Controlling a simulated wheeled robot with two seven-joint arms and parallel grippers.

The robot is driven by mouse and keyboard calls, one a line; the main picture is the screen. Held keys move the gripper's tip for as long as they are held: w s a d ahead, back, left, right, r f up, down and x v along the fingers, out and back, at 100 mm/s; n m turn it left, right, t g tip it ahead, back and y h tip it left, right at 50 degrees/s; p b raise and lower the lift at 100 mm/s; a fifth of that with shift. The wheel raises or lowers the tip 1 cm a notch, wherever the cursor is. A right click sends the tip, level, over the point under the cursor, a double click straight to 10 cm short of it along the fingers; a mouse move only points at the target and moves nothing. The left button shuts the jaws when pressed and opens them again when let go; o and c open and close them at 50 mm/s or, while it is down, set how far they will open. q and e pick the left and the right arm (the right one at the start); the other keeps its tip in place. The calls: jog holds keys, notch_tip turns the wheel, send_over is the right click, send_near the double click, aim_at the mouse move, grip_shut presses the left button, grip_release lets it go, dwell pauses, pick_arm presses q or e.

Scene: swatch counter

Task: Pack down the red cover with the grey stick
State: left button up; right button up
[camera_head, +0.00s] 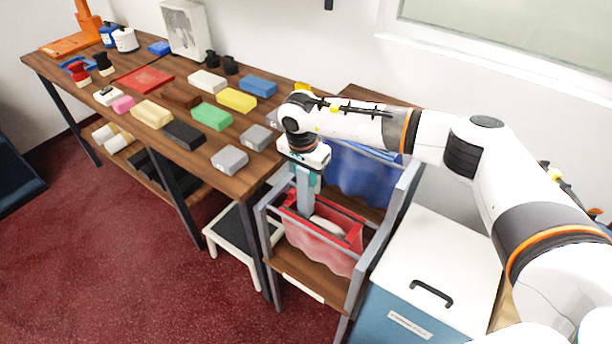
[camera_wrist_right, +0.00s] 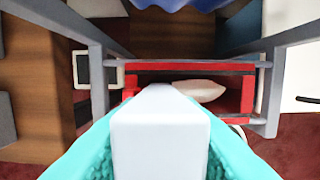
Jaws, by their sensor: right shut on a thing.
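The red cover (camera_head: 318,245) hangs open in a grey frame with its red rim on top; it also shows in the wrist view (camera_wrist_right: 190,67). A white item (camera_wrist_right: 200,90) lies inside it. My right gripper (camera_head: 304,178) is above the cover, pointing down, its teal fingers shut on the grey stick (camera_head: 304,200). The stick hangs upright, its lower end at the cover's mouth near the left side, beside the white item. The stick's tip is hard to see, so I cannot tell whether it touches anything. In the wrist view the stick (camera_wrist_right: 160,130) fills the lower middle. My left gripper is not in view.
The grey frame (camera_head: 355,285) has side posts close around the cover. A blue cover (camera_head: 365,172) hangs behind. A white-lidded blue bin (camera_head: 440,255) stands at right. A wooden counter (camera_head: 150,90) at left carries several coloured blocks. A white step stool (camera_head: 225,230) stands below.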

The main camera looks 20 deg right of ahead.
jog(key=shift+r+p, duration=1.85)
jog(key=shift+r, duration=2.3)
